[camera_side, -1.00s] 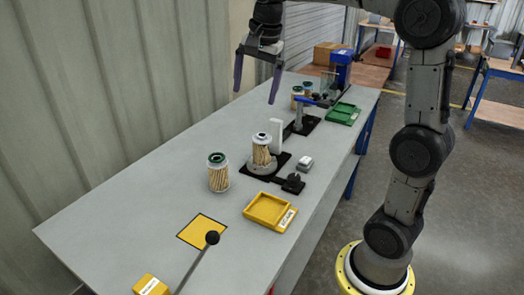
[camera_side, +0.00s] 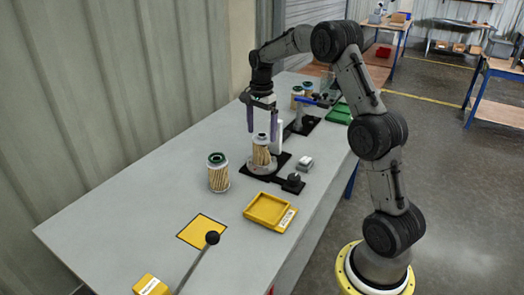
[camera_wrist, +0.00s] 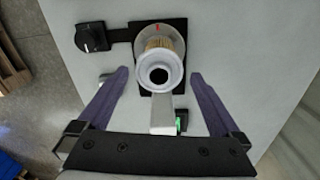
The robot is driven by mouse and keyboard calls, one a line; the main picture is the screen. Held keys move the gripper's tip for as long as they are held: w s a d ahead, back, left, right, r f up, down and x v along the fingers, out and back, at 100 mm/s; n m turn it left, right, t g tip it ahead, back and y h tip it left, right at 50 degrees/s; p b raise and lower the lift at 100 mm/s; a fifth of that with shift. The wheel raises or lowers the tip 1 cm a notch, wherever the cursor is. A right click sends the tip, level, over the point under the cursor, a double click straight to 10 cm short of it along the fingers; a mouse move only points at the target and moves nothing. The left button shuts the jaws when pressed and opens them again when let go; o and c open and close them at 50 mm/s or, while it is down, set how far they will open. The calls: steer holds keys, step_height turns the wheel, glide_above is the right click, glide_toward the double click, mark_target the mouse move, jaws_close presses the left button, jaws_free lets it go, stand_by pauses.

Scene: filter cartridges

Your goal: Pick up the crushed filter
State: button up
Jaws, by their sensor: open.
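A pleated tan filter with a white end cap (camera_side: 261,152) stands on a round grey seat on a black base. In the wrist view this filter (camera_wrist: 160,62) appears between the fingertips, its dark centre hole facing me. My gripper (camera_side: 262,135) is open, fingers pointing down, just above and around the top of this filter; no contact is visible. A second pleated filter with a green-rimmed cap (camera_side: 218,173) stands on the table to the left. I cannot tell clearly from these views which filter is crushed.
A yellow tray (camera_side: 250,217) lies in front, and a yellow square (camera_side: 190,238) and a black-knobbed lever (camera_side: 212,238) are nearer. A white upright post (camera_wrist: 162,115) stands close behind the seated filter. A black knob box (camera_side: 293,183) is to its right. More filters (camera_side: 297,95) stand farther back.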

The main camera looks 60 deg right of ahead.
mark_target(262, 145)
steer(key=shift+f, duration=3.25)
steer(key=c, duration=1.3)
steer(key=shift+r, duration=0.1)
